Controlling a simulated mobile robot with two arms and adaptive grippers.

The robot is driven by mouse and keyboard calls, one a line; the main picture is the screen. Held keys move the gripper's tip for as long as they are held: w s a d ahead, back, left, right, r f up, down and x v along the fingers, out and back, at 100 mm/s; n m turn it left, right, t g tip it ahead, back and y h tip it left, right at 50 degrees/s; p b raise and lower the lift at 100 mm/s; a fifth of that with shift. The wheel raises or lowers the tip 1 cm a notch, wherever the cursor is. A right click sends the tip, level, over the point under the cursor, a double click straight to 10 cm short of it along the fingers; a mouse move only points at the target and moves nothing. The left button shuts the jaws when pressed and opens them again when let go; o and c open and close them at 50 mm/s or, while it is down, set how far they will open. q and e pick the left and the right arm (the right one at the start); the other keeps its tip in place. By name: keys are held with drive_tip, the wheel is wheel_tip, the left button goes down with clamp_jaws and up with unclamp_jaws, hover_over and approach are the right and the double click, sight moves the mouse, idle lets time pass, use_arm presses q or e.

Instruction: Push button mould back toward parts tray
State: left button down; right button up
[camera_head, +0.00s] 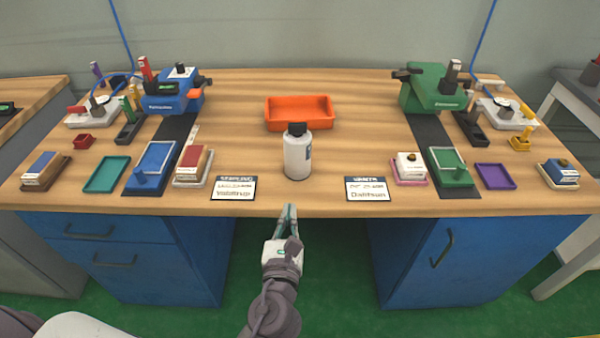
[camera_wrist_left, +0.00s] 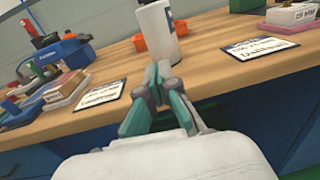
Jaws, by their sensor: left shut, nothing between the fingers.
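My left gripper (camera_head: 286,220) is shut and empty in front of the table's front edge, below the white bottle in the head view. It also shows in the left wrist view (camera_wrist_left: 157,75), fingertips together, touching nothing. An orange tray (camera_head: 300,125) stands empty at the back middle of the table. Nothing is labelled button mould; a blue plate with a knob (camera_head: 158,158) lies at left and a green plate with a knob (camera_head: 446,160) at right, both on dark strips. I cannot tell which is the mould. My right gripper is not in view.
A white bottle with a dark cap (camera_head: 298,158) stands upright before the orange tray. Two label cards (camera_head: 234,188) and (camera_head: 367,189) lie near the front edge. Blue (camera_head: 172,95) and green (camera_head: 432,88) machines stand behind. The wood is clear on both sides of the bottle.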

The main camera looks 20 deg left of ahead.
sight(296, 165)
use_arm(q)
drive_tip(key=p+x, duration=0.1)
drive_tip(key=x, duration=1.1)
drive_tip(key=shift+w, duration=0.25)
drive_tip(key=shift+w, duration=0.15)
drive_tip(key=x, duration=1.1)
